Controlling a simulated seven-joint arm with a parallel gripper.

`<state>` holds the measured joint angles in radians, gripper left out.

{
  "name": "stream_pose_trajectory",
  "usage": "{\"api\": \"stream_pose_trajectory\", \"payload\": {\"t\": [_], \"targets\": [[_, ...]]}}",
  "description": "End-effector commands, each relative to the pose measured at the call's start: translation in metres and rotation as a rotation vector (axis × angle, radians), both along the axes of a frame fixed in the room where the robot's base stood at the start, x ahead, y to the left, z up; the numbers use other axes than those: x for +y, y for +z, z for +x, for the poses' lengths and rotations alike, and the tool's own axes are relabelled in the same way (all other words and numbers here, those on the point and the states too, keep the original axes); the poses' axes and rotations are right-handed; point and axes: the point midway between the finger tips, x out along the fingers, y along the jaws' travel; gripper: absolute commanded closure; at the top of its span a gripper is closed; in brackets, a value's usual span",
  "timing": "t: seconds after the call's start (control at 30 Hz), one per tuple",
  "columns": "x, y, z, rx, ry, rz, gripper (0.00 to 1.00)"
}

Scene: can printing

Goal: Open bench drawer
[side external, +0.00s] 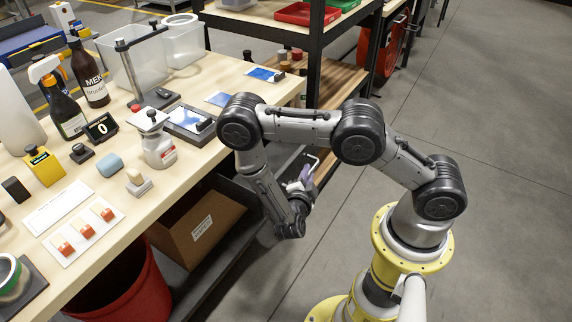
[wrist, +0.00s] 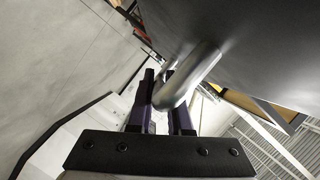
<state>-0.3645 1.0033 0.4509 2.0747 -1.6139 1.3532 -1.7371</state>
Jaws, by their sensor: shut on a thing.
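The bench drawer's dark grey front (wrist: 260,45) fills the upper right of the wrist view. Its silver bar handle (wrist: 190,78) runs down between the fingers of my gripper (wrist: 163,95). My gripper is shut on this handle. In the side view my gripper (side external: 300,186) is low beside the bench's right edge, with the pale handle (side external: 313,165) at its fingers. My arm hides most of the drawer there, and I cannot tell how far it stands out.
The wooden bench top (side external: 215,75) carries bottles, clear bins and stamp blocks. Below it are a cardboard box (side external: 200,225) on a dark shelf and a red bin (side external: 125,285). A black-framed rack (side external: 315,60) stands behind. The grey floor (side external: 480,90) at right is clear.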

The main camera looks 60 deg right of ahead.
Motion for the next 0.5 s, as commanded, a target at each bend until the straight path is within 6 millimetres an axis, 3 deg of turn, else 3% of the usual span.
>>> {"api": "stream_pose_trajectory", "payload": {"t": [0.2, 0.5], "targets": [[0.000, 0.001, -0.035, 0.001, 0.002, -0.003, 1.00], [0.000, 0.001, -0.047, -0.001, -0.001, -0.002, 1.00]]}}
